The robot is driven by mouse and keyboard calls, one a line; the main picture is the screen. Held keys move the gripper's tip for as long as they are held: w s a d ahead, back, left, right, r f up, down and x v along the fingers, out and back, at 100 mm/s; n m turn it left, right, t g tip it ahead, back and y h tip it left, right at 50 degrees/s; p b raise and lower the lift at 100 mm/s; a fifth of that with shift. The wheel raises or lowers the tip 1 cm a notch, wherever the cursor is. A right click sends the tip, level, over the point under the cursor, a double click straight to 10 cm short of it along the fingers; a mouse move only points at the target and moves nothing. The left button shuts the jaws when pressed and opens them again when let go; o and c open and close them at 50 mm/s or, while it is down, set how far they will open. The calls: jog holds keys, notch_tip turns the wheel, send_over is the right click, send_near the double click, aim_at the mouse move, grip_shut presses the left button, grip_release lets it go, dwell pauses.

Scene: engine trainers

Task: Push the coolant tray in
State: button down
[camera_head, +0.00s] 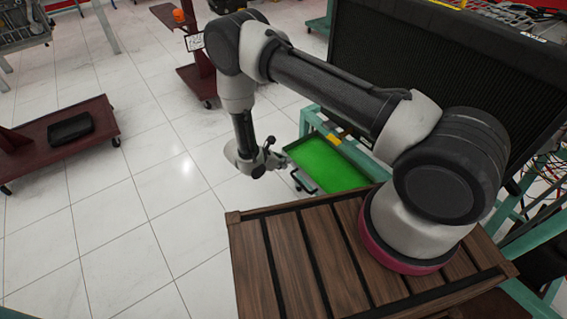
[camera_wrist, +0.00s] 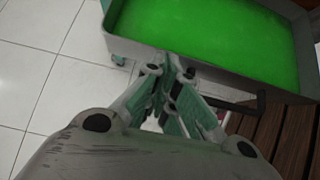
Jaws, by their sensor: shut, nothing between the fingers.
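The coolant tray (camera_head: 328,165) is a shallow grey tray with bright green liquid or lining. It sticks out to the left from a teal-framed engine trainer (camera_head: 312,122). In the wrist view the tray (camera_wrist: 125,46) fills the top, its near wall just beyond my fingers. A dark handle (camera_head: 303,182) shows at its front; in the wrist view a dark bar (camera_wrist: 262,104) lies right of my fingers. My gripper (camera_head: 270,153) is shut and empty, just left of the tray's front in the head view. Whether my fingertips (camera_wrist: 178,68) touch the tray wall, I cannot tell.
My wooden-slatted base top (camera_head: 285,265) lies close below the tray. The trainer's black radiator panel (camera_head: 420,65) rises behind my arm. A maroon cart (camera_head: 95,130) with a black item (camera_head: 70,129) stands at left. White tiled floor left of the tray is clear.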

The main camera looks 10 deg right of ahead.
send_near(315, 153)
jog(key=w+d, duration=0.1)
jog(key=d, duration=0.1)
jog(key=w+d+f, duration=0.1)
jog(key=d, duration=0.1)
jog(key=w+d+f, duration=0.1)
jog(key=d, duration=0.2)
dwell(0.4)
